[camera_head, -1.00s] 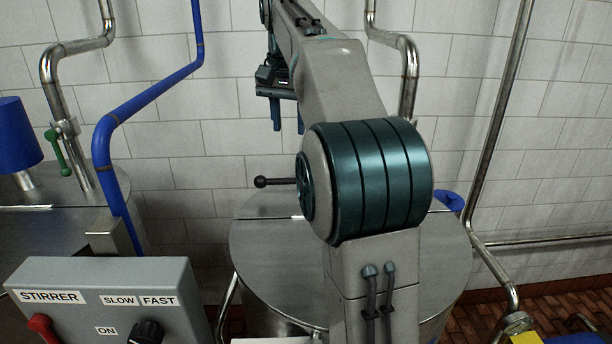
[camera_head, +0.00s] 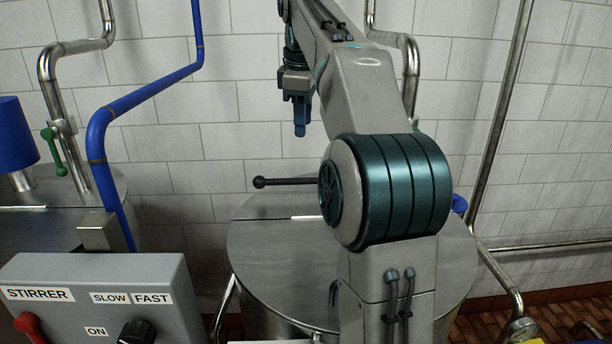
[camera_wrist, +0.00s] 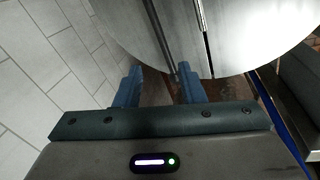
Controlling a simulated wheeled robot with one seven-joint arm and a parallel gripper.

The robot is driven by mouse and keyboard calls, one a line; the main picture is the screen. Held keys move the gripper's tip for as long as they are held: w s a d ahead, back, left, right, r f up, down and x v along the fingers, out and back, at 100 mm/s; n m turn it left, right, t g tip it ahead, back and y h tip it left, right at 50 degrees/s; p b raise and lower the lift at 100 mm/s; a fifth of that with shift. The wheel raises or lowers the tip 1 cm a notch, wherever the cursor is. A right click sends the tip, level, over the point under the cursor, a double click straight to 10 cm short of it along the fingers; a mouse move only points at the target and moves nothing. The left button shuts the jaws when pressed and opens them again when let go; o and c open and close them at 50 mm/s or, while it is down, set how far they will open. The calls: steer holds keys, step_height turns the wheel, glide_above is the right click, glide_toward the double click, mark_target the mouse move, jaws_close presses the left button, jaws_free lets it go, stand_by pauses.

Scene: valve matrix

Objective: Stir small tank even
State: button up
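A round steel tank (camera_head: 275,250) with a flat lid stands in the middle of the head view, partly hidden behind my arm. A black rod with a ball end (camera_head: 285,181) sticks out to the left above its lid. The grey STIRRER box (camera_head: 90,275) at lower left has a black knob (camera_head: 138,332) under SLOW and FAST, and a red lever (camera_head: 28,325). My gripper (camera_head: 300,130) hangs above and behind the tank, clear of it. In the wrist view my gripper (camera_wrist: 158,78) is open, its blue fingers apart and empty, with the lid (camera_wrist: 245,35) beyond.
Another steel tank (camera_head: 60,230) with a blue motor-like cylinder (camera_head: 15,145) stands at left. A blue pipe (camera_head: 150,85) and a steel pipe with a green handle (camera_head: 55,150) rise beside it. Steel pipes (camera_head: 490,140) run at right. A tiled wall is close behind.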

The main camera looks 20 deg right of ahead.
mark_target(305, 179)
steer(key=f+n+b, duration=0.1)
steer(key=f, duration=0.3)
steer(key=w+d+f+n+b, duration=0.1)
steer(key=f, duration=0.4)
steer(key=w+f+n+b, duration=0.1)
steer(key=f, duration=0.3)
steer(key=shift+d+f, duration=0.25)
jaws_close()
